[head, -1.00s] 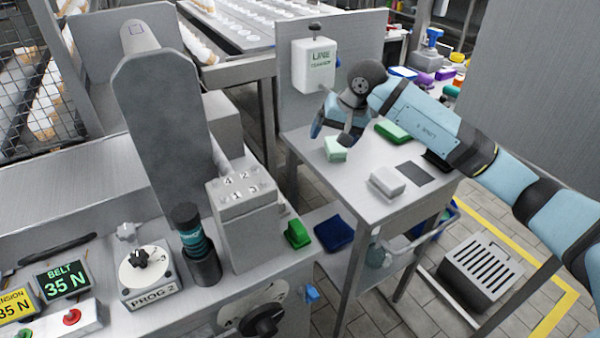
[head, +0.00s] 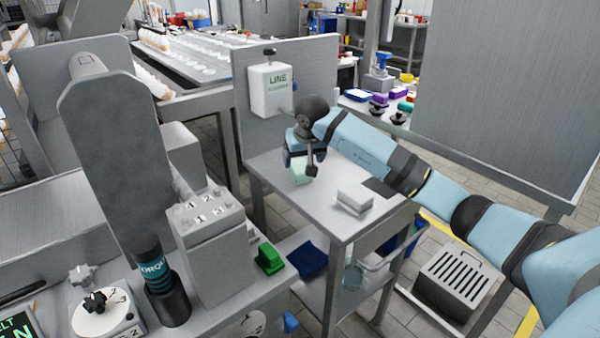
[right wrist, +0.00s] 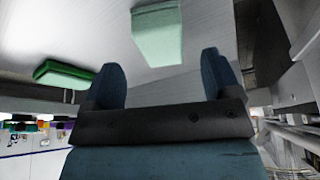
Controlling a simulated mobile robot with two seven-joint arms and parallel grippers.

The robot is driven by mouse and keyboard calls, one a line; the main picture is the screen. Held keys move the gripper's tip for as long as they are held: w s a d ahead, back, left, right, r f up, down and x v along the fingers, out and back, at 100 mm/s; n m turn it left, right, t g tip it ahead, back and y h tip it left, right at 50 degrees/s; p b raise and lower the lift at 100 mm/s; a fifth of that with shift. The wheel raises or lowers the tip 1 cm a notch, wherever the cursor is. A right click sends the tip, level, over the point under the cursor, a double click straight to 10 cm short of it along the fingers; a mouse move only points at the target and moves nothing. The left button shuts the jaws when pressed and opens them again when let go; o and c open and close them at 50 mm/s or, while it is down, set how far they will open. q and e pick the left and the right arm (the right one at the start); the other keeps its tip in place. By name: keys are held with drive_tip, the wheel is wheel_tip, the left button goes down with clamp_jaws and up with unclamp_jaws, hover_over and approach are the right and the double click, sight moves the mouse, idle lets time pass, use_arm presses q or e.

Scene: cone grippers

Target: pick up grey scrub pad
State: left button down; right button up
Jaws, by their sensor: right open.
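A pale grey block-shaped pad (head: 355,198), likely the grey scrub pad, lies near the front right of the small steel table (head: 318,210). A mint-green pad (head: 301,172) lies on the same table to its left. My right gripper (head: 304,160) is at the mint-green pad, apart from the grey one. In the right wrist view my right gripper (right wrist: 160,78) is open, and the mint-green pad (right wrist: 158,35) shows just beyond the gap between its fingers. Nothing is visibly held. The grey pad cannot be made out there. My left gripper is out of view.
A dark flat rectangle (head: 380,187) lies behind the grey pad. A darker green pad (right wrist: 65,74) shows in the right wrist view.

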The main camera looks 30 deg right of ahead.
sight(301, 167)
drive_tip(key=b+x, duration=0.1)
drive_tip(key=x, duration=0.3)
drive_tip(key=shift+w+f, duration=0.1)
drive_tip(key=shift+f, duration=0.3)
drive_tip(key=shift+r, duration=0.1)
drive_tip(key=c, duration=1.1)
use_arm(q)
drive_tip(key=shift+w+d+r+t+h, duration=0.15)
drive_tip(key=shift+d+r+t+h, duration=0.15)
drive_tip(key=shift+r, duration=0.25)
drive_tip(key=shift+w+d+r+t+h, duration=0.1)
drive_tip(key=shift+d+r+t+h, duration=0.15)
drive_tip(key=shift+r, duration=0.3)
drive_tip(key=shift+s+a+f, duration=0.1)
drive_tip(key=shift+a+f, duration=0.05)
use_arm(e)
drive_tip(key=shift+r, duration=0.1)
